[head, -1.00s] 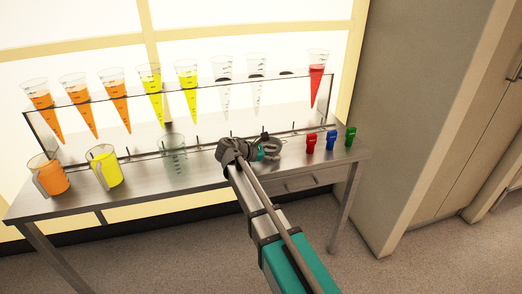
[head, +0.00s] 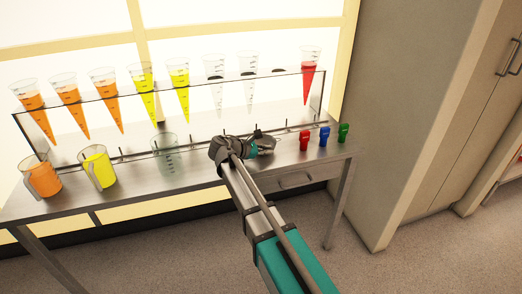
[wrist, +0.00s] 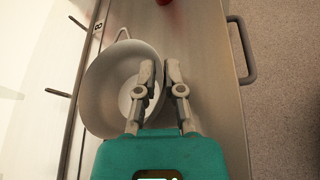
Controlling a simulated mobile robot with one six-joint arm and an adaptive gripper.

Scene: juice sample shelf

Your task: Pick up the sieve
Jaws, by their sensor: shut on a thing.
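The sieve (wrist: 110,85) is a pale grey, round bowl with a thin wire loop at its far end. It fills the left middle of the wrist view. My gripper (wrist: 160,68) is over the right side of the bowl, its two fingers close together and shut on the sieve's rim. The fingers hide part of that rim. In the head view my gripper (head: 262,147) is at the middle of the steel table, and the sieve there is small and mostly hidden by it. I cannot tell whether the sieve is clear of the tabletop.
A clear rack (head: 110,119) with several juice-filled cones stands behind. An orange jug (head: 42,178), a yellow jug (head: 97,166) and an empty clear jug (head: 166,155) stand left. Red (head: 304,140), blue (head: 324,136) and green (head: 343,132) items stand right. A drawer handle (wrist: 243,50) juts from the table's front.

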